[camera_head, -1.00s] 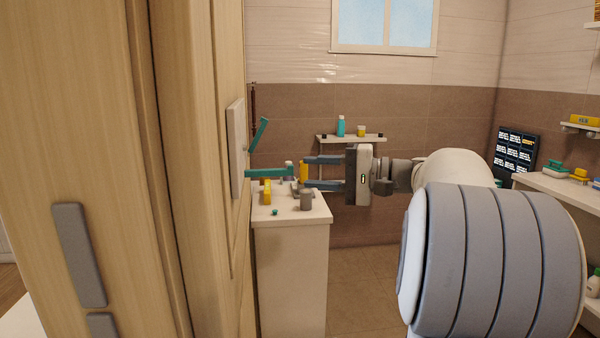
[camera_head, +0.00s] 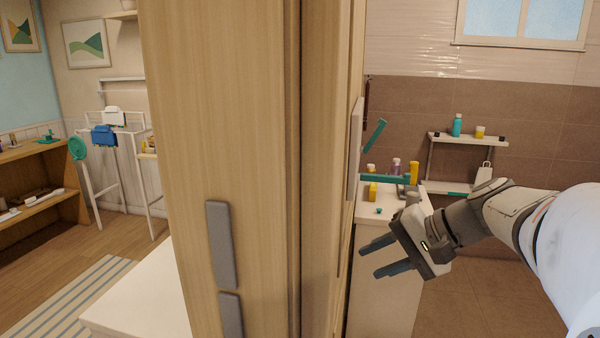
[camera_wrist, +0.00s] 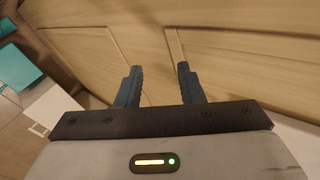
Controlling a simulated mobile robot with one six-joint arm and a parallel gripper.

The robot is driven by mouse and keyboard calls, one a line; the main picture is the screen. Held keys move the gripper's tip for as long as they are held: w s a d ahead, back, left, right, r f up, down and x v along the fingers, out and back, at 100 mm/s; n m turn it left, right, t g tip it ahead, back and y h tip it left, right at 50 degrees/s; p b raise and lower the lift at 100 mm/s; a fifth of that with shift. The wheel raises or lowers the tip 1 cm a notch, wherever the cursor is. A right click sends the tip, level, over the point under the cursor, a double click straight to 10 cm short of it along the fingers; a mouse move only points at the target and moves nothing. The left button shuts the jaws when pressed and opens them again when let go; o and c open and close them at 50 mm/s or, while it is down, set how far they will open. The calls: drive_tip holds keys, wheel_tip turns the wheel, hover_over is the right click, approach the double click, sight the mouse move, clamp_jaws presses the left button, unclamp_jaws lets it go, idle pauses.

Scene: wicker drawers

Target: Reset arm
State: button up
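My gripper (camera_head: 376,258) is in the right half of the head view, in front of the white counter, with its two blue-grey fingers apart and nothing between them. It tilts down and to the left. In the wrist view my gripper (camera_wrist: 158,82) also shows two spread fingers, with light wood panelling (camera_wrist: 220,40) beyond them. My arm (camera_head: 515,215) reaches in from the right edge.
The wooden door and frame (camera_head: 230,120) fill the middle. A white counter (camera_head: 385,290) holds a yellow bottle (camera_head: 414,172) and small items. A wall shelf (camera_head: 468,139) stands behind. A drying rack (camera_head: 120,150) and striped rug (camera_head: 75,300) are at left, with open floor.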

drive_tip(key=s+f+n+g+h+p, duration=0.1)
drive_tip(key=s+f+n+h+p, duration=0.4)
drive_tip(key=s+h, duration=0.4)
drive_tip(key=s+f+n, duration=0.1)
drive_tip(key=s+f, duration=0.1)
drive_tip(key=s, duration=0.2)
drive_tip(key=shift+s+d+f+g, duration=0.2)
drive_tip(key=shift+s+f+g, duration=0.1)
drive_tip(key=shift+s+g, duration=0.1)
